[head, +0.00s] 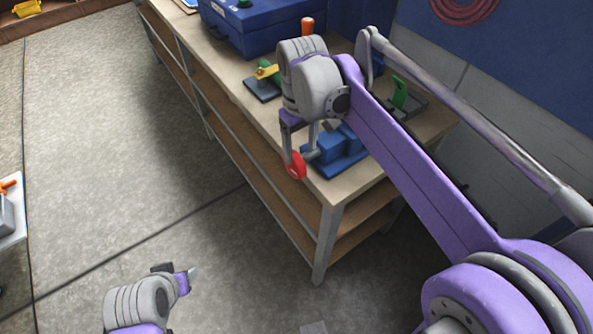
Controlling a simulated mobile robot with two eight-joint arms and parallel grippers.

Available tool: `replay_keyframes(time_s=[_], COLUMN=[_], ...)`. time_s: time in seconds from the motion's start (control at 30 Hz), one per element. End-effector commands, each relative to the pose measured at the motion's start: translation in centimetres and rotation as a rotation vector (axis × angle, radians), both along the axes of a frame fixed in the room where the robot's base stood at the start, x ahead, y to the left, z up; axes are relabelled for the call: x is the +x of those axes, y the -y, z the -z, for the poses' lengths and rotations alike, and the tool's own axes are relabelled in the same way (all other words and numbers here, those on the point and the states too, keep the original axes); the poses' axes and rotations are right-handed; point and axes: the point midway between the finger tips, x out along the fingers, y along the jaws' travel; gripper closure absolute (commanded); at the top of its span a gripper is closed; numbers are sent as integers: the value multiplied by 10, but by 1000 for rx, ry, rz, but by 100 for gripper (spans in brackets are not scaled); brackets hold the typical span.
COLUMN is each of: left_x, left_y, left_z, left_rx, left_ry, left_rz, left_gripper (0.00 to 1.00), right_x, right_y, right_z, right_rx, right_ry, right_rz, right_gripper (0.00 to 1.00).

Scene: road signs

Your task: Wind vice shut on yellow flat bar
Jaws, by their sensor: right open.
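The blue vice (340,148) sits on the bench top near its front corner. Its red hand wheel (296,165) faces the bench's front edge. My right gripper (301,154) is open and points down at the wheel, with its fingers spread close beside it; I cannot tell whether they touch. The gripper and wrist hide part of the vice, and I cannot make out a yellow flat bar in its jaws. A small yellow piece (267,72) shows farther back on a dark and green device. My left gripper (182,273) is low over the floor, away from the bench; its opening is unclear.
The wooden bench (330,190) also carries a blue case (250,27), an orange-topped item (307,27) and a green device (401,95). A red coiled hose (465,8) hangs on the wall. The floor left of the bench is clear.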

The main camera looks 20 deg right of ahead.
Motion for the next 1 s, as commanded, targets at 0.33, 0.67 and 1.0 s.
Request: replay_keyframes(time_s=[0.33, 0.67, 1.0], left_x=[-2, -3, -3], left_y=[0, 0, 0], left_z=[6, 8, 8], left_rx=[0, 0, 0], left_ry=[-4, -5, -5], left_rz=[0, 0, 0], left_gripper=[50, 50, 50], right_x=[-1, 0, 0], right_y=[0, 0, 0], right_z=[67, 91, 91], right_rx=[0, 1, 1], right_ry=[1, 2, 2], right_rz=[0, 0, 0], right_gripper=[30, 30, 52])
